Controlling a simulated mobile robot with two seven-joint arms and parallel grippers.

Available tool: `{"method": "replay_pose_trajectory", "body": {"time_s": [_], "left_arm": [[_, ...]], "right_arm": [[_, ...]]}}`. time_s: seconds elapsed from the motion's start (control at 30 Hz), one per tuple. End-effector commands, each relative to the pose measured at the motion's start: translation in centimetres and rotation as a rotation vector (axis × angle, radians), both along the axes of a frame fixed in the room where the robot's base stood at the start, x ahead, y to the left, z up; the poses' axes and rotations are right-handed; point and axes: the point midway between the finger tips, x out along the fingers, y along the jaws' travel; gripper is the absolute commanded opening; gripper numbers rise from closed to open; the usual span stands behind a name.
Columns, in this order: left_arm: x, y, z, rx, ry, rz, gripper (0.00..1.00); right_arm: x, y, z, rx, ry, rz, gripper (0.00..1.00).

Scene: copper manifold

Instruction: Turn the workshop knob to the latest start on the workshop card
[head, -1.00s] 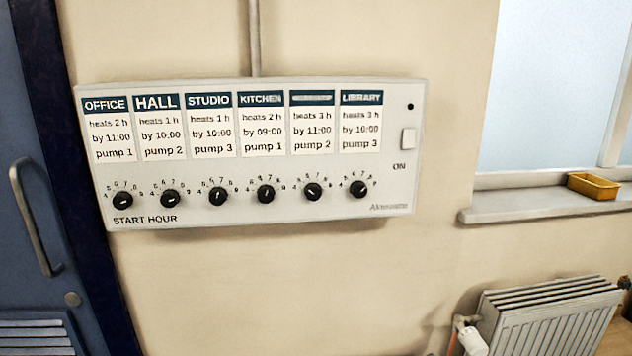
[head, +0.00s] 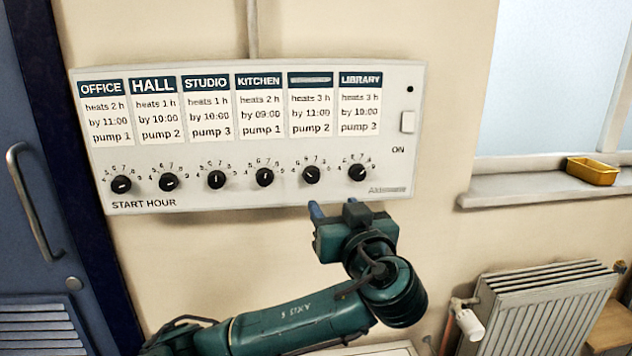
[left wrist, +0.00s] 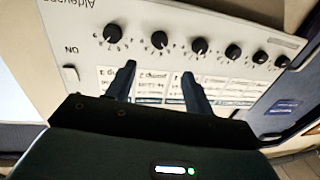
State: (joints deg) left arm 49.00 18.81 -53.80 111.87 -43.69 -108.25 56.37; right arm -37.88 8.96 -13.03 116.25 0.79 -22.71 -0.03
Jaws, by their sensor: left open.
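The control panel (head: 250,195) on the wall carries a row of cards over a row of black knobs. The fifth card (head: 311,118) has an unreadable heading and reads heats 3 h, by 11:00, pump 2. No other heading reads as workshop. Below it is the fifth knob (head: 311,174), with a slanted light mark; its exact setting is unclear. My left gripper (head: 334,207) is open and empty, just below the panel's lower edge under the fifth and sixth knobs. In the left wrist view the panel appears upside down; the open fingers (left wrist: 158,70) flank the fifth knob (left wrist: 159,40), apart from it.
The sixth knob (head: 357,172) and kitchen knob (head: 264,177) sit close on either side. An ON switch (head: 408,122) is at the panel's right. A door (head: 35,120) stands left. A radiator (head: 545,310) and a sill with a yellow tray (head: 592,171) are right.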

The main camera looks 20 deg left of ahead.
Motion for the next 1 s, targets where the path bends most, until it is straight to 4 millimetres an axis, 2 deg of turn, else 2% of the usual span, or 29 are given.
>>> {"method": "replay_pose_trajectory", "body": {"time_s": [0.17, 0.4, 0.6, 0.8, 1.0], "left_arm": [[2.1, 1.9, 0.3, 0.005, 0.004, 0.004, 0.53], [6.1, 5.2, 0.3, 0.005, 0.005, 0.003, 0.53], [8.6, 7.1, 0.2, 0.003, 0.006, 0.0, 0.53], [9.6, 7.9, 0.0, 0.001, 0.006, -0.002, 0.53], [9.7, 8.0, -0.1, 0.0, 0.006, -0.004, 0.53]], "right_arm": [[0.1, -0.2, 0.8, -0.005, 0.003, -0.002, 0.36], [-0.4, -0.7, 0.7, -0.014, 0.041, -0.023, 0.36], [-0.7, -0.6, 0.9, -0.016, 0.055, -0.023, 0.36], [-1.0, -0.8, 0.5, -0.025, 0.067, -0.019, 0.36], [-0.9, -0.9, 0.5, -0.03, 0.064, -0.016, 0.36]]}}
